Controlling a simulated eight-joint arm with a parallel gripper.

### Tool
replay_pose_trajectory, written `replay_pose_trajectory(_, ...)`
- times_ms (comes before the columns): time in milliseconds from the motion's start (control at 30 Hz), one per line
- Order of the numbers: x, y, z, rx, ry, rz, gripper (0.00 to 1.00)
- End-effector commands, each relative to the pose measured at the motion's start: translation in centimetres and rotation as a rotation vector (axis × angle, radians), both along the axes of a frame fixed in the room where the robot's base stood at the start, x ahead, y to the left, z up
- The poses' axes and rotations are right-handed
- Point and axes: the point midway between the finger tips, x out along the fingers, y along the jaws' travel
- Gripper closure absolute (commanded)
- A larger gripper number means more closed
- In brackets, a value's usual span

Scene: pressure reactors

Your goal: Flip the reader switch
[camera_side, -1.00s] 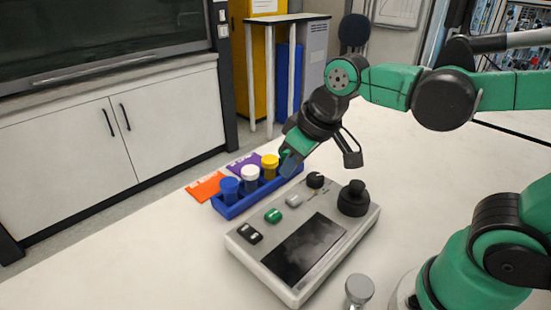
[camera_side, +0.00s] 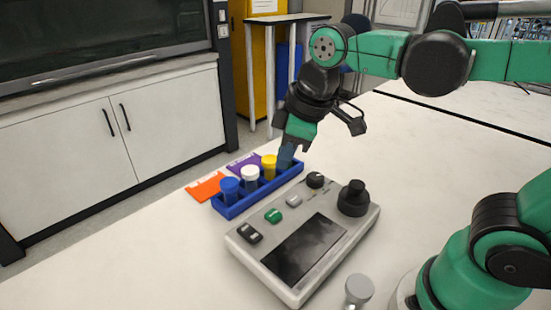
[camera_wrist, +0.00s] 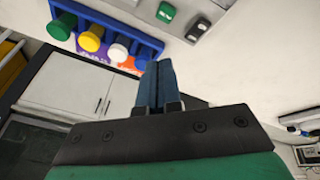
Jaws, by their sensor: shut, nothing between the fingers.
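The reader is a grey box (camera_side: 337,257) with a dark screen, on the white table in the side view. On its top are a black rocker switch (camera_side: 249,233), a green button (camera_side: 273,215), a grey button (camera_side: 294,200) and a black knob (camera_side: 315,180). In the wrist view the black switch (camera_wrist: 197,30) and green button (camera_wrist: 165,12) show at the top, on the reader's corner. My gripper (camera_side: 286,158) is shut and empty, pointing down by the far end of the tube rack, apart from the switch. Its blue fingertips (camera_wrist: 159,68) are together in the wrist view.
A blue rack (camera_side: 233,211) holds capped tubes left of the reader; the wrist view shows a green cap (camera_wrist: 62,26) among them. A large black knob (camera_side: 353,198) stands up at the reader's right. Table left of the reader's front is clear.

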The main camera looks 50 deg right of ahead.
Motion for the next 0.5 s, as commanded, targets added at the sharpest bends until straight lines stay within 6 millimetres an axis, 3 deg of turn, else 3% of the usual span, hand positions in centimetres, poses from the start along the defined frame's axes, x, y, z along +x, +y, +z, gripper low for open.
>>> replay_pose_trajectory(100,0.8,2.3,1.4,-0.087,0.116,0.309,1.0)
replay_pose_trajectory(300,1.2,5.0,2.7,-0.167,0.263,0.72,1.0)
replay_pose_trajectory(500,1.3,6.1,3.2,-0.189,0.319,0.892,1.0)
